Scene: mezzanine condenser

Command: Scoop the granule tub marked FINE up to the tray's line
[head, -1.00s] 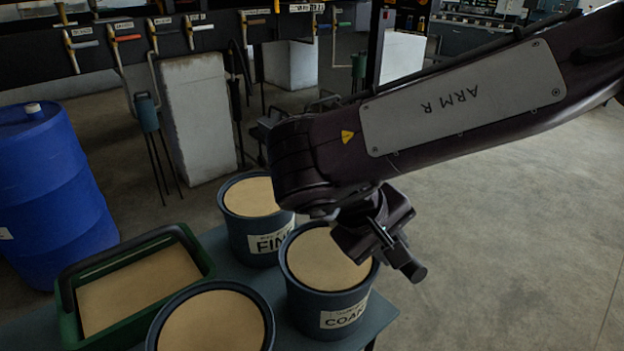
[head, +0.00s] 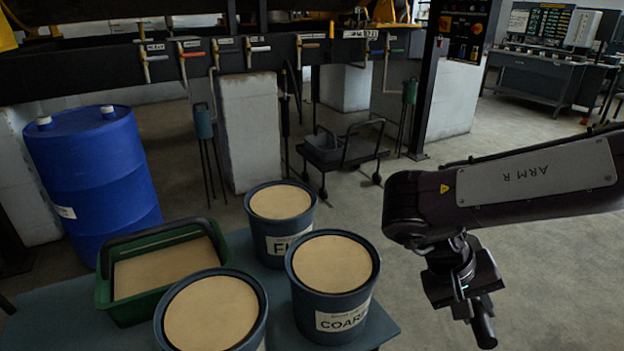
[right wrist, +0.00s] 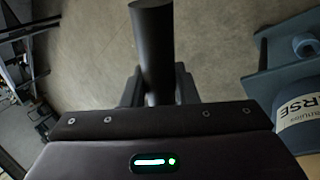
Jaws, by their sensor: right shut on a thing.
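The FINE tub (head: 280,225) is a dark blue round tub at the back of the table, full to near the rim with tan granules; the COARSE tub in front hides part of its label. My right gripper (head: 468,305) is right of the tubs, beyond the table's edge, shut on a dark rod (right wrist: 152,45) like a handle. The rod's other end is not clear. My left gripper is not in view.
The COARSE tub (head: 332,302) stands at the table's right, nearest my right gripper. Another filled tub (head: 258,318) is at the front, its label mostly hidden. A blue drum (head: 92,170) stands behind left. A low cart (head: 345,152) is behind. Floor to the right is clear.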

